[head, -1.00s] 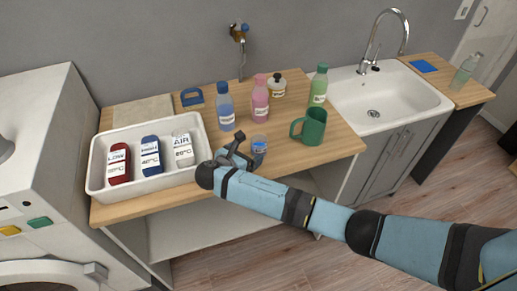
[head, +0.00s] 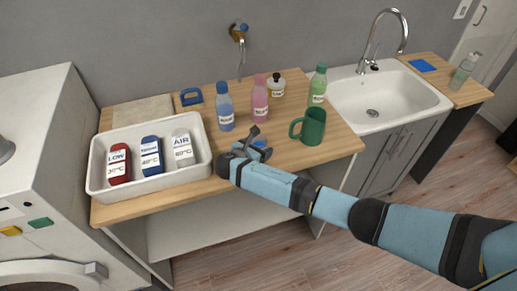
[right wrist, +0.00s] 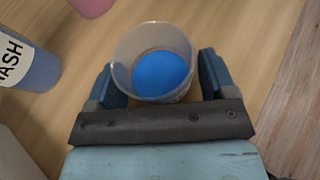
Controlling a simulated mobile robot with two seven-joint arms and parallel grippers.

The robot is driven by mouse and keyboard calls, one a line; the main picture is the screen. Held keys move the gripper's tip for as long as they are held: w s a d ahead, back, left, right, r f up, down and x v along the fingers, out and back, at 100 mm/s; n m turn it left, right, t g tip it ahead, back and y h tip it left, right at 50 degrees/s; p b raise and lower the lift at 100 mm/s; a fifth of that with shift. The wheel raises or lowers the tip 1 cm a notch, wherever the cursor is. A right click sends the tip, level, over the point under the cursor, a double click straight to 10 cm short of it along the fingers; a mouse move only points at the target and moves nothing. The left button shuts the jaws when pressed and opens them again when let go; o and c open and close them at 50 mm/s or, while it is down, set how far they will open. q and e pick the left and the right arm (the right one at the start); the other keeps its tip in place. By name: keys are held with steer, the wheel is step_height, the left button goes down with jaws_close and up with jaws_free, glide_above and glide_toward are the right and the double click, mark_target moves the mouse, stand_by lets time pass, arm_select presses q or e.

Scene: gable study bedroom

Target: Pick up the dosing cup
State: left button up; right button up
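The dosing cup is a small clear cup (right wrist: 152,68) with blue showing inside. It stands on the wooden counter between the two fingers of my right gripper (right wrist: 161,78) in the right wrist view. The fingers are spread on either side of it, with a small gap at the right finger; contact at the left finger is unclear. In the head view my right gripper (head: 258,143) hides most of the cup, and only a bit of blue shows. My left gripper is not in view.
A green mug (head: 313,127) stands right of the gripper. Behind are a blue bottle (head: 225,108), a pink bottle (head: 260,99), a green bottle (head: 318,86) and a lidded jar (head: 276,88). A white tray (head: 150,190) with three labelled containers is close on the left.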

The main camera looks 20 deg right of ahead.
steer(key=c, duration=0.7)
steer(key=shift+c, duration=0.2)
steer(key=shift+r, duration=0.15)
